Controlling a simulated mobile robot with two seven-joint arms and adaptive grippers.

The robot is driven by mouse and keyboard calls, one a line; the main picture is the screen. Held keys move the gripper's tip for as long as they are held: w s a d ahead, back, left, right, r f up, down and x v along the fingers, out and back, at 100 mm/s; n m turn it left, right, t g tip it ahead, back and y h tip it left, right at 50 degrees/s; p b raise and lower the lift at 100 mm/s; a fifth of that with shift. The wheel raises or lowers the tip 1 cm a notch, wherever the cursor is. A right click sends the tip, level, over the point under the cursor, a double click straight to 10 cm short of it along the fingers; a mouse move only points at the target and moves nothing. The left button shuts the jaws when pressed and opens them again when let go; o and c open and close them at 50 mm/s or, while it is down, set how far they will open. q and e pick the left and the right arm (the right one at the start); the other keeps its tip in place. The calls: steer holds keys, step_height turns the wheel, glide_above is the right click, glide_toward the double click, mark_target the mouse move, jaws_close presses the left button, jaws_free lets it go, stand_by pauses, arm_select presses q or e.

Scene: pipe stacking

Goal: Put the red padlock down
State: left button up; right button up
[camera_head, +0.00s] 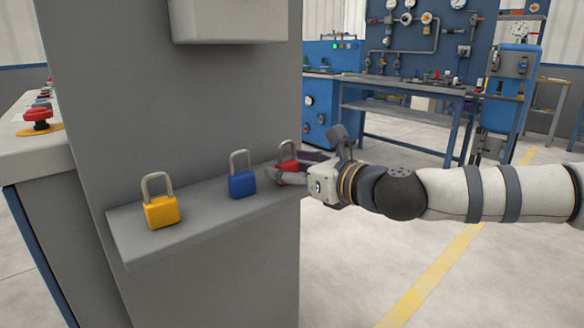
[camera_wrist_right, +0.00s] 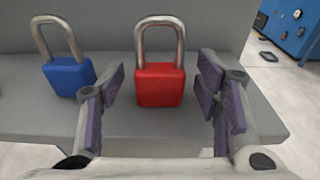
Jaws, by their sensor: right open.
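The red padlock (camera_head: 288,163) stands upright at the right end of the grey shelf (camera_head: 200,220), its shackle up. In the right wrist view the red padlock (camera_wrist_right: 160,85) shows whole on the shelf, between the spread fingers. My right gripper (camera_head: 282,172) is open around it, with a visible gap on each side. In the right wrist view the gripper's purple-padded fingers (camera_wrist_right: 163,98) frame the padlock. In the head view a finger covers part of the red body. My left gripper is not in view.
A blue padlock (camera_head: 242,183) stands left of the red one, close to the gripper's left finger in the wrist view (camera_wrist_right: 70,76). A yellow padlock (camera_head: 161,211) stands farther left. The grey column (camera_head: 180,110) rises behind the shelf, with a box (camera_head: 229,20) above.

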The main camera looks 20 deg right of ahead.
steer(key=shift+r, duration=0.2)
steer(key=shift+s+d+r+p, duration=0.15)
steer(key=shift+s+p, duration=0.15)
steer(key=p+v, duration=0.1)
steer(key=v, duration=1)
steer(key=shift+s+p, duration=0.2)
steer(key=shift+p, duration=0.2)
